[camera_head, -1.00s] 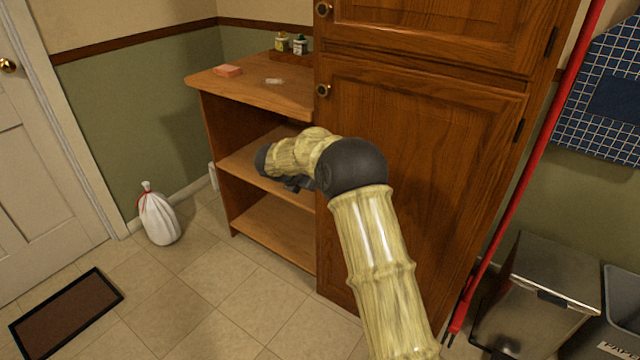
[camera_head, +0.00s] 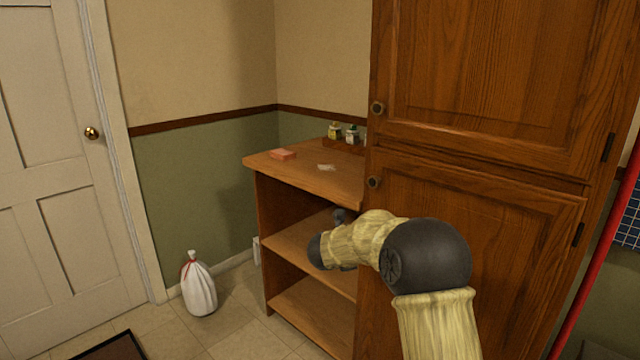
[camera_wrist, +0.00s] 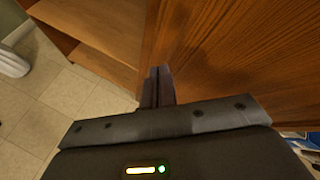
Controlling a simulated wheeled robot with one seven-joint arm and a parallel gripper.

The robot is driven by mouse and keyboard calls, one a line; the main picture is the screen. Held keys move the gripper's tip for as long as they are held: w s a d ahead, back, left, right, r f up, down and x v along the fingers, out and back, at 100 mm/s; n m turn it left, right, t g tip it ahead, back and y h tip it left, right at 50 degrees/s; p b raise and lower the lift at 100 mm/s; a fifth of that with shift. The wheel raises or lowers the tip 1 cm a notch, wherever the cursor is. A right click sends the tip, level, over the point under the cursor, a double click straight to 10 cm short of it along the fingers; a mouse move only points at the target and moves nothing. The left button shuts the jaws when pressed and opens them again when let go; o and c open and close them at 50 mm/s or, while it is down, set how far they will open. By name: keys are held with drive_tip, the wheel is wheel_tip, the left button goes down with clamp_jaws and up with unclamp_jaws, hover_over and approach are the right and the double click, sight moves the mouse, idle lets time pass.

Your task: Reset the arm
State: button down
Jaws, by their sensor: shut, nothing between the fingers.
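My arm, in a pale yellow patterned cover with dark joints, reaches in from the lower right of the head view. It bends left in front of the wooden shelf unit (camera_head: 257,215). In the head view my gripper is mostly hidden behind my own wrist. In the wrist view my gripper (camera_wrist: 158,72) shows with its two dark fingers together and nothing between them. The fingers point toward the edge where the tall cabinet (camera_wrist: 225,45) meets the open shelves (camera_wrist: 105,30). I cannot tell how far the fingertips are from the wood.
A tall wooden cabinet (camera_head: 480,80) stands close on the right. The shelf top holds an orange block (camera_head: 283,155), a small pale item (camera_head: 326,168) and small bottles (camera_head: 351,134). A white tied bag (camera_head: 199,288) stands on the floor at left, near a door (camera_head: 45,170).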

drive_tip(key=s+d+f+n+g+y, duration=0.2)
drive_tip(key=s+n, duration=1)
drive_tip(key=s+d+f+n+g+y, duration=0.1)
drive_tip(key=s+f+n+g+y, duration=0.15)
drive_tip(key=s+n, duration=0.95)
drive_tip(key=s+d+f+n+g+y, duration=0.1)
drive_tip(key=s+d+f+n+g, duration=0.15)
drive_tip(key=s+n, duration=1)
wheel_tip(320, 180, up, 28)
drive_tip(key=p, duration=2.9)
drive_tip(key=shift+s+r, duration=0.25)
drive_tip(key=shift+s, duration=0.05)
